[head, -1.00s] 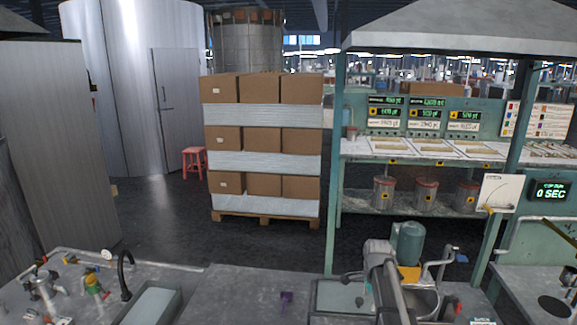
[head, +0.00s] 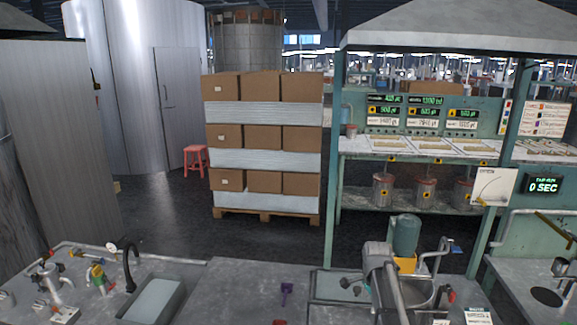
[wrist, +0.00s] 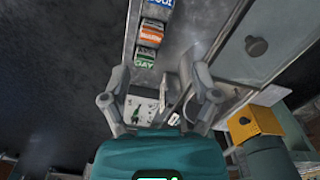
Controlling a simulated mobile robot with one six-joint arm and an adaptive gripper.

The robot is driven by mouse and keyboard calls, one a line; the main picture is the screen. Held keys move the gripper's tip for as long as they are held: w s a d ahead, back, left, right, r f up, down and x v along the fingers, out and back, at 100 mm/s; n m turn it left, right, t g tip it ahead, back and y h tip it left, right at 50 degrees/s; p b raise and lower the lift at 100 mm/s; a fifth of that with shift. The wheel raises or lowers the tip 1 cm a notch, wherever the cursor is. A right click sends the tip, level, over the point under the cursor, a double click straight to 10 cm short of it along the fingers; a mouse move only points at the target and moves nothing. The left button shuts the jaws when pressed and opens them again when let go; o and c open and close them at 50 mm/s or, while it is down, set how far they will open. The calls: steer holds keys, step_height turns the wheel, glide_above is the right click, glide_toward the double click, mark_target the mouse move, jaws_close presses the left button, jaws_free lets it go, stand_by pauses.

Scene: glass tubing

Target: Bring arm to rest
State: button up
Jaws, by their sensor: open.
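My gripper (wrist: 160,80) shows in the wrist view with its two grey fingers spread apart. The space between the fingers holds nothing. Beyond and below them are a grey surface and a pale panel with a green mark (wrist: 141,110). I cannot clearly make out my gripper in the head view; a grey tubular form (head: 382,278) stands over the counter at the lower right, and I cannot tell whether it is part of my arm.
A grey counter (head: 235,295) spans the front, with a sink (head: 155,298) and a black tap (head: 131,265) at left. A small purple item (head: 287,290) lies mid-counter. A yellow block (wrist: 254,122) is right of my gripper. Stacked boxes (head: 262,137) stand behind, with open floor around.

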steer(key=s+a+f+n+b, duration=0.4)
steer(key=s+n, duration=0.3)
steer(key=s, duration=0.1)
steer(key=s+a+f+n+b, duration=0.4)
steer(key=s+n, duration=0.4)
steer(key=s, duration=0.1)
steer(key=shift+s+a+f+n, duration=0.2)
steer(key=shift+a+n, duration=0.05)
steer(key=shift+n, duration=0.05)
stand_by(1.8)
